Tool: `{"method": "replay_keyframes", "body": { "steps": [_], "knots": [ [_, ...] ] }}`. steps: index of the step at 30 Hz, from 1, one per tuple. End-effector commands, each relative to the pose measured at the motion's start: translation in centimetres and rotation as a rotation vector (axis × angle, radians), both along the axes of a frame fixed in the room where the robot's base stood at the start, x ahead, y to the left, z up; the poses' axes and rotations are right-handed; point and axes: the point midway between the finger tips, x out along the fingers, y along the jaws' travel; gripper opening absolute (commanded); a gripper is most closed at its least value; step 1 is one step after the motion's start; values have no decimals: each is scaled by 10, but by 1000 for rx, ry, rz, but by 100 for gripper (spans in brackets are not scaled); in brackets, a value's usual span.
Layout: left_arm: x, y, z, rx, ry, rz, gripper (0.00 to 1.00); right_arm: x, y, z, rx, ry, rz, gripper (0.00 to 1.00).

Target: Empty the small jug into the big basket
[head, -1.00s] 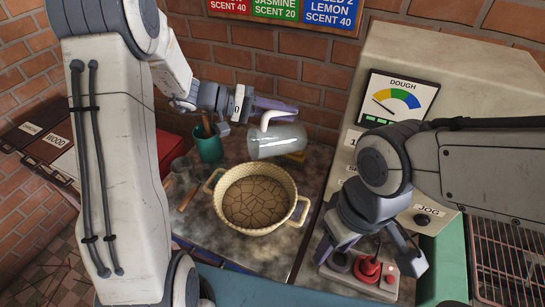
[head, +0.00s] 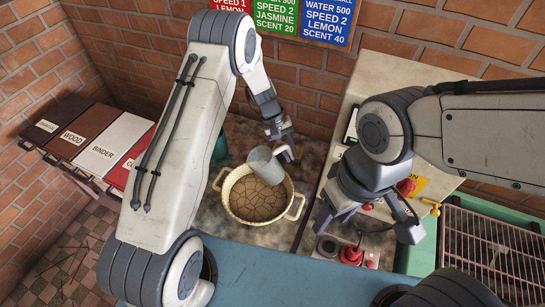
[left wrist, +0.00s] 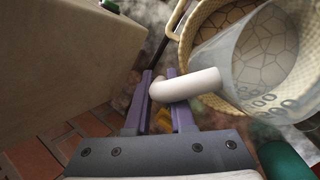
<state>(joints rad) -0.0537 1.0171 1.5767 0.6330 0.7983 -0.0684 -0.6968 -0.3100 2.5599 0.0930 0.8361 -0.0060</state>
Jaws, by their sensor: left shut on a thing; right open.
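The small jug (head: 264,164) is clear with a white handle. In the head view it hangs tilted above the back of the big basket. In the left wrist view the jug (left wrist: 245,60) also lies over the basket (left wrist: 196,25), which shows through its wall. My left gripper (head: 287,152) is shut on the jug's handle (left wrist: 190,84). The big woven basket (head: 263,223) stands upright on the counter and holds cracked brown matter. Whether anything is inside the jug cannot be told. My right gripper (head: 365,222) is open and empty, above the control panel.
A red joystick (head: 350,254) and buttons sit under my right gripper. A green cup (head: 220,146) stands left of the jug, partly hidden by my left arm. Labelled boxes (head: 92,134) stand at the left. A wire rack (head: 490,250) is at the right.

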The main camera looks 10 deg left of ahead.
Motion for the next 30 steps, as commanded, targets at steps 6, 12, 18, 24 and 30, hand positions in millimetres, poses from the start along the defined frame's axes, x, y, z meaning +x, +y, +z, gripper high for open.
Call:
{"method": "replay_keyframes", "body": {
  "steps": [6,12,18,24,30],
  "knots": [
    [3,-5,-32,167,126,-6,0,0,0,4,0,0,-2,50],
    [4,-6,-47,268,203,0,0,0,0,-13,-1,1,0,50],
    [4,-5,-37,275,208,3,0,0,0,-7,0,0,0,50],
    [4,-5,-17,274,209,3,0,0,0,5,0,0,0,50],
    [4,-5,3,273,208,3,0,0,0,15,0,0,0,50]
  ]
}}
